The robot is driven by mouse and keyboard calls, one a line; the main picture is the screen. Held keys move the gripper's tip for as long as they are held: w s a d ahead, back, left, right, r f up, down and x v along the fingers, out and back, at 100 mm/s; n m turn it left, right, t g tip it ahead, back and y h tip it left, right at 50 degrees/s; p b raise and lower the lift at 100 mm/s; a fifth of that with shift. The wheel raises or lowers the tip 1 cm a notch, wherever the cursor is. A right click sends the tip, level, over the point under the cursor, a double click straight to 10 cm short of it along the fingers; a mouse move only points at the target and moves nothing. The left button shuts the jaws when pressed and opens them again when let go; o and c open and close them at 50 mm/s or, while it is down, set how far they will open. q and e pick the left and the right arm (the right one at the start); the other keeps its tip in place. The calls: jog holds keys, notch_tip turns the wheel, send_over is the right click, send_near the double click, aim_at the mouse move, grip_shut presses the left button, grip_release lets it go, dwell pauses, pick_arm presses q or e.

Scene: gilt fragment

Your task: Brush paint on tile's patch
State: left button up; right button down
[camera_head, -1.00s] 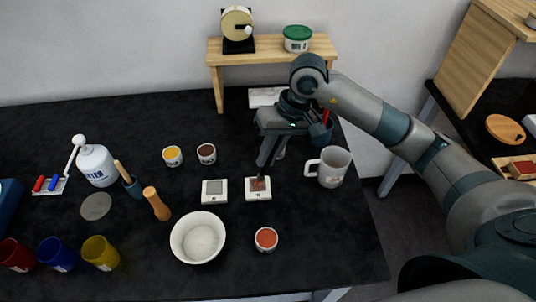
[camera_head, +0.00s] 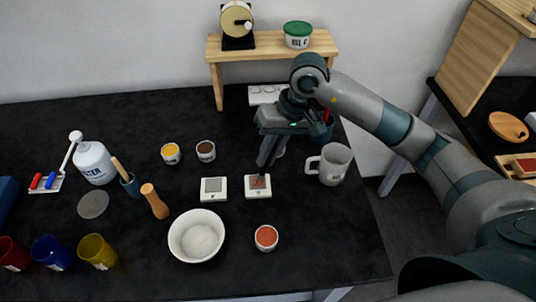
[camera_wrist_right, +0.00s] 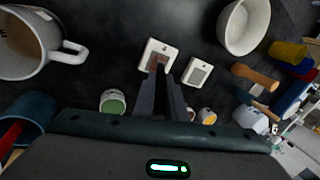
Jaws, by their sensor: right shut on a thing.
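A white square tile (camera_head: 258,194) lies on the black table, with a reddish-brown patch (camera_head: 258,181) in its middle. My right gripper (camera_head: 267,160) points down just behind this tile. In the wrist view the shut fingers (camera_wrist_right: 163,92) reach toward the tile (camera_wrist_right: 151,48), their ends close to its patch (camera_wrist_right: 158,61). The gripper is shut on a thin thing, probably the brush; its shape and tip are mostly hidden. A second white tile (camera_head: 213,198) with a grey patch lies to the left. A small pot of orange-red paint (camera_head: 266,238) stands in front. My left gripper is not seen.
A white bowl (camera_head: 197,238) stands front left of the tiles, and a white mug (camera_head: 335,165) to the right. Yellow (camera_head: 171,153) and brown (camera_head: 206,151) pots stand behind. A wooden shelf (camera_head: 265,56) is at the back. A green pot (camera_wrist_right: 113,102) shows in the wrist view.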

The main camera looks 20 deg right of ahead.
jog(key=shift+f, duration=0.15)
jog(key=shift+w, duration=0.15)
jog(key=shift+w+d+f+b, duration=0.15)
jog(key=shift+w+b, duration=0.25)
jog(key=shift+b, duration=0.3)
jog(key=shift+w+d+b, duration=0.3)
jog(key=shift+w+b, duration=0.2)
jog(key=shift+w, duration=0.3)
